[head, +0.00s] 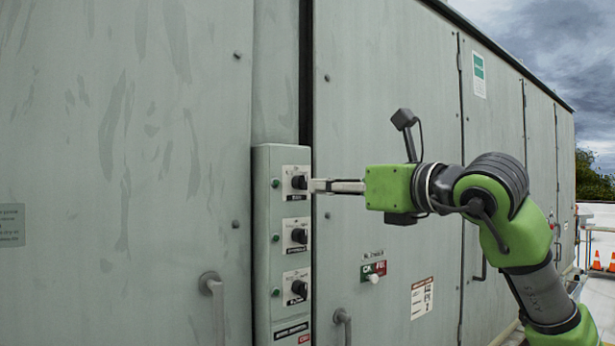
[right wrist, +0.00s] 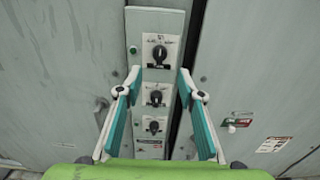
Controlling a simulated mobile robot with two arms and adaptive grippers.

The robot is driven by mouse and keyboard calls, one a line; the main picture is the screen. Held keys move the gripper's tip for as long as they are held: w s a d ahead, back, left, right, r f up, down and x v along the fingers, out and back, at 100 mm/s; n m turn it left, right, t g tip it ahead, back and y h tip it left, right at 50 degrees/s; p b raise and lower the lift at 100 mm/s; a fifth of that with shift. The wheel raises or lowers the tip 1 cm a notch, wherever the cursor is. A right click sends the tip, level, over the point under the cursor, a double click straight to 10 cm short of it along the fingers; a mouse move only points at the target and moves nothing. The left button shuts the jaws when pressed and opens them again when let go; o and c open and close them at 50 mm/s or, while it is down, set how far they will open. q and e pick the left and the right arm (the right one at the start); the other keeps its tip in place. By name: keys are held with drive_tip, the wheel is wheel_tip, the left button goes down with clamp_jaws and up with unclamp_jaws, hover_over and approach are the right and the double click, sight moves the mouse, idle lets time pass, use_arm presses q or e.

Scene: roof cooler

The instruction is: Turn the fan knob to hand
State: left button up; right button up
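The fan knob is the top black knob (head: 299,182) on a narrow grey control panel (head: 264,240); the label under it seems to read FAN. In the right wrist view this knob (right wrist: 159,53) shows with its grip roughly upright; the position marks are too small to read. My right gripper (head: 314,186) reaches in from the right, with its fingertips close in front of the knob. In the right wrist view the two teal-padded fingers (right wrist: 160,72) are apart and empty, with the knob just beyond their tips. I cannot tell whether they touch it. My left gripper is out of view.
Door handles (head: 213,290) (head: 343,322) stick out on both sides. A red and green switch plate (head: 374,270) is on the right door.

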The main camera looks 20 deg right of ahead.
sight(306, 185)
drive_tip(key=p+x, duration=0.2)
drive_tip(key=x, duration=0.4)
drive_tip(key=shift+w+a+r+p, duration=0.1)
drive_tip(key=shift+w+r+p, duration=0.1)
drive_tip(key=shift+p, duration=0.15)
drive_tip(key=shift+w+a+f, duration=0.2)
drive_tip(key=shift+w, duration=0.5)
clamp_jaws()
